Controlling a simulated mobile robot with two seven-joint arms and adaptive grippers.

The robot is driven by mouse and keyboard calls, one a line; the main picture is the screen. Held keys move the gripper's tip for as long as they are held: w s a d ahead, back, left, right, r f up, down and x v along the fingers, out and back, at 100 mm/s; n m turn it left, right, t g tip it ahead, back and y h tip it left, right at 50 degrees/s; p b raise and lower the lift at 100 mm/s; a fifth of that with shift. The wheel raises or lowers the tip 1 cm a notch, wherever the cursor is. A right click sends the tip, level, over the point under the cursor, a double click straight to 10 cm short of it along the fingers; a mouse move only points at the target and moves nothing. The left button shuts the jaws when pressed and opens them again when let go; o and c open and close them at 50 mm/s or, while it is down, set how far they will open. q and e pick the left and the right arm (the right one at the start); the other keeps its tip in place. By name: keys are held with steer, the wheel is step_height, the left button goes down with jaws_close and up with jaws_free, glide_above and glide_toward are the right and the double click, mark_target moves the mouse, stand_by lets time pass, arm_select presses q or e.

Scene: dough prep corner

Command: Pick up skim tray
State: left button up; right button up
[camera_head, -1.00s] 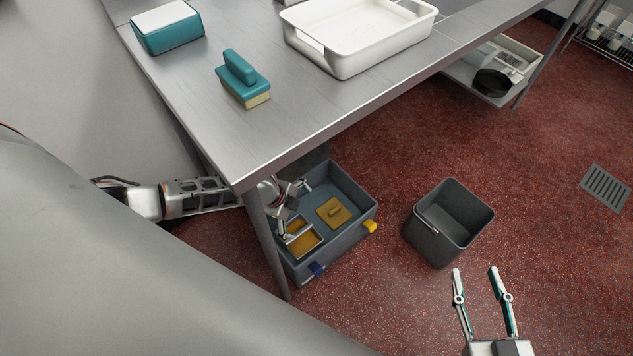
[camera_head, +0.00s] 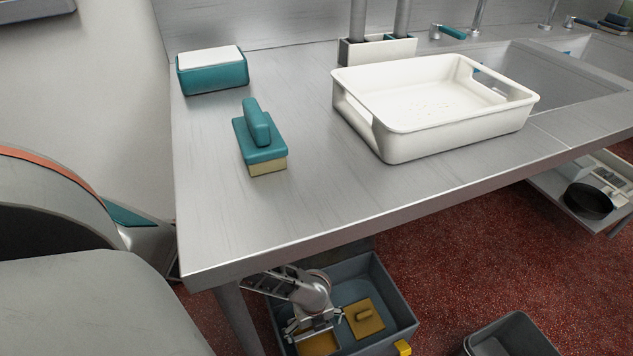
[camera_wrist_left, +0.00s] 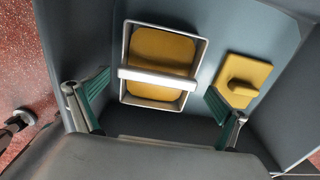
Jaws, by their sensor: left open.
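A small tray with a pale metal rim, a yellow-orange inside and a bar across it lies in the grey bin under the counter. It shows in the left wrist view (camera_wrist_left: 160,62) and partly in the head view (camera_head: 320,344). My left gripper (camera_head: 314,322) is open and empty over this tray. In the left wrist view its teal-padded fingers (camera_wrist_left: 157,88) stand apart, one on each side of the tray's lower part. I cannot tell whether they touch it. My right gripper is out of view.
The grey bin (camera_head: 402,305) also holds a yellow block with a knob (camera_head: 364,318). Its walls are close around my left gripper, and the counter (camera_head: 300,215) overhangs it. A white tub (camera_head: 435,140) and a teal-handled brush (camera_head: 262,155) stand on the counter. A dark bucket (camera_head: 510,335) stands right.

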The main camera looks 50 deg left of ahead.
mark_target(313, 332)
arm_select(q)
steer(key=f, duration=0.2)
steer(key=s+f+b, duration=0.1)
steer(key=shift+d+f, duration=0.1)
steer(key=shift+f, duration=0.25)
steer(key=shift+w+f, duration=0.1)
steer(key=shift+f, duration=0.2)
steer(key=shift+w+r, duration=0.25)
steer(key=c, duration=1.3)
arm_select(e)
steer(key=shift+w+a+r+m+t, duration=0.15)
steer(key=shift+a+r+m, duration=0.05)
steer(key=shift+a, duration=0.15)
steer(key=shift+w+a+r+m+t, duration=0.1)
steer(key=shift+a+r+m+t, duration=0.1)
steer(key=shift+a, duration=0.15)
